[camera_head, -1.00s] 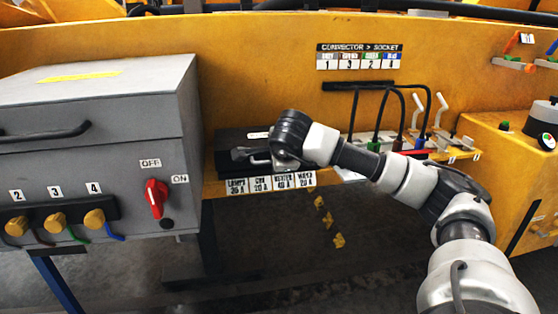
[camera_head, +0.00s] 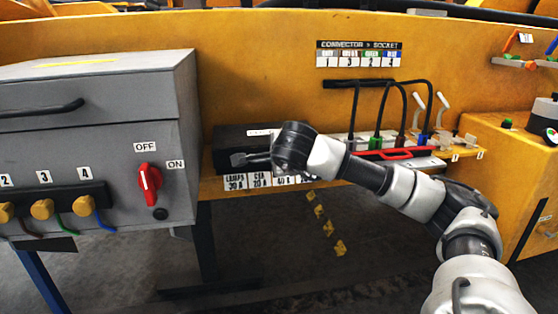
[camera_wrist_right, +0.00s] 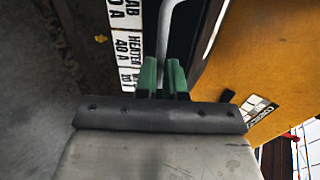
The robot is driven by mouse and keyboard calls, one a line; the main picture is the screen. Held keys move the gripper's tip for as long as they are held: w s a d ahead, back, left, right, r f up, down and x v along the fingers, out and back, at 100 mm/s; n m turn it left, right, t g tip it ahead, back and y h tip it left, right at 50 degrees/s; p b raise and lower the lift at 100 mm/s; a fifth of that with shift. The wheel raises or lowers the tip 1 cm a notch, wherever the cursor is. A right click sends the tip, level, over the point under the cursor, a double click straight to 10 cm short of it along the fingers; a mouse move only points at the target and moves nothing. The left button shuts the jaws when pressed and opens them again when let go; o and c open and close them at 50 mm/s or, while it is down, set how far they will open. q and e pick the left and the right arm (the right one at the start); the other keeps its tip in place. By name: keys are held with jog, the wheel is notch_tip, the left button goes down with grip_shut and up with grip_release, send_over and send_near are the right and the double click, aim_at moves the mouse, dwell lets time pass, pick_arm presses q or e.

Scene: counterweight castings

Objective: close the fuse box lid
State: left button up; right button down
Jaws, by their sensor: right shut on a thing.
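The fuse box (camera_head: 226,139) is a low black box on the yellow ledge, right of the grey cabinet. Its lid carries a white label (camera_head: 262,132) and looks down or nearly down; I cannot tell whether it is fully seated. My right gripper (camera_head: 246,159) is at the front of the box, pointing left. In the right wrist view, my green-tipped fingers (camera_wrist_right: 163,80) are shut on a thin grey bar (camera_wrist_right: 166,40), which looks like a lid handle. My wrist hides the box's right part in the head view. My left gripper is not in view.
The grey cabinet (camera_head: 90,150) with a red rotary switch (camera_head: 149,183) stands close on the left. Fuse labels (camera_head: 248,181) line the ledge edge. The space below the ledge is open.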

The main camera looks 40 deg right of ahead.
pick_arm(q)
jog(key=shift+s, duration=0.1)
pick_arm(e)
jog(key=shift+s+a+f+g, duration=0.1)
jog(key=shift+a+f+g, duration=0.1)
jog(key=shift+f, duration=0.4)
jog(key=shift+a+f+g, duration=0.1)
jog(key=shift+a+f, duration=0.05)
jog(key=shift+f, duration=0.45)
jog(key=c, duration=1.8)
grip_release()
jog(key=shift+s+r, duration=0.1)
jog(key=shift+s, duration=0.1)
jog(key=o, duration=0.6)
jog(key=shift+s+d+r, duration=0.1)
jog(key=shift+s, duration=0.1)
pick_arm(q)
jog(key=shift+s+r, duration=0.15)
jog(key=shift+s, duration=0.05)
pick_arm(e)
jog(key=shift+r, duration=0.1)
jog(key=shift+w+r, duration=0.1)
